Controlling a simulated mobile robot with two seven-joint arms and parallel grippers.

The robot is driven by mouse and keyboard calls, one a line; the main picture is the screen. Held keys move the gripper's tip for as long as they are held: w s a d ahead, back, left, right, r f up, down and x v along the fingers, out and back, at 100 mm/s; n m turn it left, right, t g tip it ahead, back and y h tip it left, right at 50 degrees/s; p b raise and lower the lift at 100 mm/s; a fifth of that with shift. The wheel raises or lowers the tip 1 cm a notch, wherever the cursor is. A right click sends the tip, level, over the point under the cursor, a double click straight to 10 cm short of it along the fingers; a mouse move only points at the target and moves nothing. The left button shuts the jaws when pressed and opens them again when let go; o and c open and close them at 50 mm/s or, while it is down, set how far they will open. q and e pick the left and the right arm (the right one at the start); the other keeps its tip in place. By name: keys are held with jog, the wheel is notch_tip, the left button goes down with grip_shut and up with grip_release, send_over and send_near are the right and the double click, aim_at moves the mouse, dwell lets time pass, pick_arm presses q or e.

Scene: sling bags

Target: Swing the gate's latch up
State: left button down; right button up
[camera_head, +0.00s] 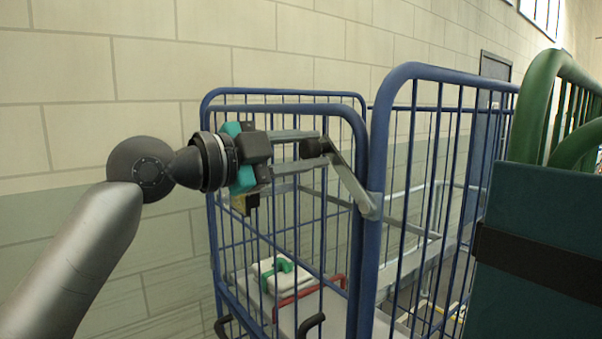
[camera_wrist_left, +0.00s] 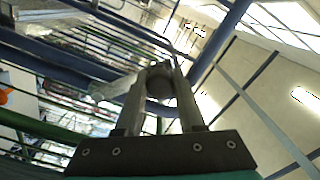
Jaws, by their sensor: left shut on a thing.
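The gate's latch (camera_head: 350,180) is a grey metal lever. It meets the blue gate post at a bracket and slants up and left from there to a dark knob (camera_head: 311,147). My left gripper (camera_head: 318,147) reaches in from the left with its two grey fingers on either side of the knob, shut on it. In the left wrist view the rounded dark knob (camera_wrist_left: 160,80) sits between the fingertips (camera_wrist_left: 161,95). The gate (camera_head: 375,140) is a blue tubular frame with vertical bars. My right gripper is not in view.
A white case with a green handle (camera_head: 280,273) and a red-edged item (camera_head: 310,290) lie inside the blue cage. A dark teal bag with a black strap (camera_head: 540,240) and green tubing (camera_head: 545,90) fill the right side. A pale block wall (camera_head: 150,70) stands behind.

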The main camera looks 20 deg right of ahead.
aim_at(353, 128)
pick_arm(q)
jog(key=s+m, duration=0.1)
jog(key=r+m, duration=0.1)
jog(key=s+d+r+m, duration=0.1)
jog(key=m, duration=0.1)
jog(key=shift+s+r, duration=0.2)
jog(key=shift+s, duration=0.1)
jog(key=shift+s+d+r+m+p, duration=0.2)
jog(key=shift+s+r+m+p, duration=0.2)
jog(key=shift+s+m, duration=0.4)
jog(key=shift+s+d+r+m+p, duration=0.1)
jog(key=shift+s+d+m+p, duration=0.1)
jog(key=shift+s+m, duration=0.45)
jog(key=shift+s+d+r+m+p, duration=0.1)
jog(key=shift+s+d+m+p, duration=0.15)
jog(key=shift+s+m, duration=0.4)
jog(key=shift+s+d+m+p, duration=0.2)
jog(key=shift+s+m, duration=0.15)
jog(key=shift+m, duration=0.55)
jog(key=c, duration=0.5)
grip_release()
jog(key=shift+a, duration=0.1)
